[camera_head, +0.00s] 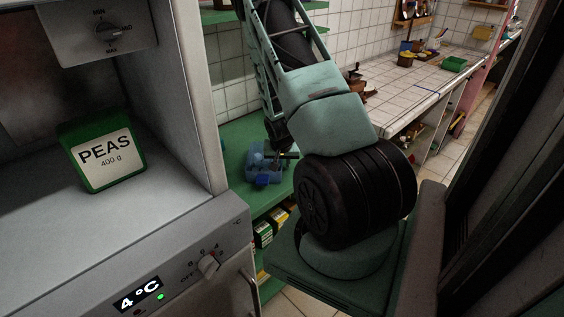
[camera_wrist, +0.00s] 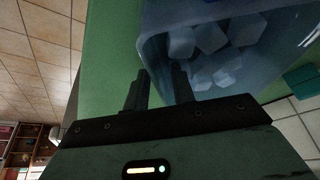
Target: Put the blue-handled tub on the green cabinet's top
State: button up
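The blue-handled tub (camera_head: 264,166) is a translucent blue box with a brighter blue handle at its front. It appears to rest on the green cabinet's top (camera_head: 240,137), beside the grey appliance. In the wrist view the tub (camera_wrist: 228,84) holds several pale cubes, and the green top (camera_wrist: 110,50) shows to its left. My gripper (camera_wrist: 158,88) is at the tub's near edge with its fingers apart, one beside the wall and one overlapping it. Whether the fingers touch the wall is unclear. My arm partly hides the gripper in the head view.
A grey appliance with dials and a 4 °C display (camera_head: 140,295) stands close on the left, with a green PEAS box (camera_head: 103,157) inside. Packages sit on a shelf below the green top. A tiled counter (camera_head: 425,85) with small items runs behind at right.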

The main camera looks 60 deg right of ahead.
jog(key=shift+r, duration=0.25)
jog(key=b+v, duration=0.1)
jog(key=v, duration=0.9)
jog(key=shift+s+a+r, duration=0.1)
jog(key=shift+a+r, duration=0.05)
jog(key=shift+r, duration=0.25)
jog(key=shift+s+a+r, duration=0.1)
jog(key=shift+a+r, duration=0.1)
jog(key=shift+r, duration=0.3)
jog(key=shift+s, duration=0.1)
